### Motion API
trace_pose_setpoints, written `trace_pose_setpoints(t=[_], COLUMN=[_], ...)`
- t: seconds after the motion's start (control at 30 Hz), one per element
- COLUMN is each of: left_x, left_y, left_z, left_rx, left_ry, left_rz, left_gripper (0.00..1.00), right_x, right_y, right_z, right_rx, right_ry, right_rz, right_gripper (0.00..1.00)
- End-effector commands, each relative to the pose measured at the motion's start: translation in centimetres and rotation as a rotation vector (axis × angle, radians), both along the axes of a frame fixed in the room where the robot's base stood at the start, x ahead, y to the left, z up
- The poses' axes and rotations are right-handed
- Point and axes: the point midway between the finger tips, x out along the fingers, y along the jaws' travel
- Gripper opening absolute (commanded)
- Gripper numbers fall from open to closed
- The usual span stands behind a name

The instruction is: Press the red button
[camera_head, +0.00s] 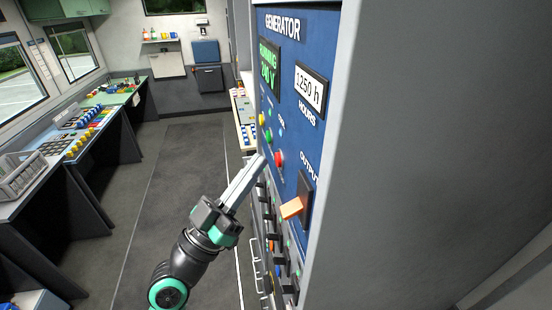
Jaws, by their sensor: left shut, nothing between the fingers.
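The red button (279,158) is on the blue generator panel (291,70), below and right of a green button (268,136) and a yellow one (262,118). My left gripper (258,163) is shut and empty. Its fingertips point up and right at the panel, just left of the red button in the picture. I cannot tell whether they touch it. My right gripper is not in view.
Rows of black switches (276,250) lie lower. A grey wall (420,150) fills the right side. Desks with colored controls (85,130) line the left. The floor aisle (180,190) is clear.

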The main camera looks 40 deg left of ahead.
Motion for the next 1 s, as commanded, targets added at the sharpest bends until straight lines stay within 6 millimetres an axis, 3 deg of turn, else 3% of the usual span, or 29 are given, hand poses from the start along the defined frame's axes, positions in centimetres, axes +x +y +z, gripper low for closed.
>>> trace_pose_setpoints(t=[1.0], left_x=[1.02], left_y=[-0.83], left_z=[-0.01], left_rx=[0.000], left_ry=[0.000], left_rz=[0.000], left_gripper=[0.00], right_x=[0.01], right_y=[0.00], right_z=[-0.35], right_rx=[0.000], right_ry=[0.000], right_rz=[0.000], right_gripper=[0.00])
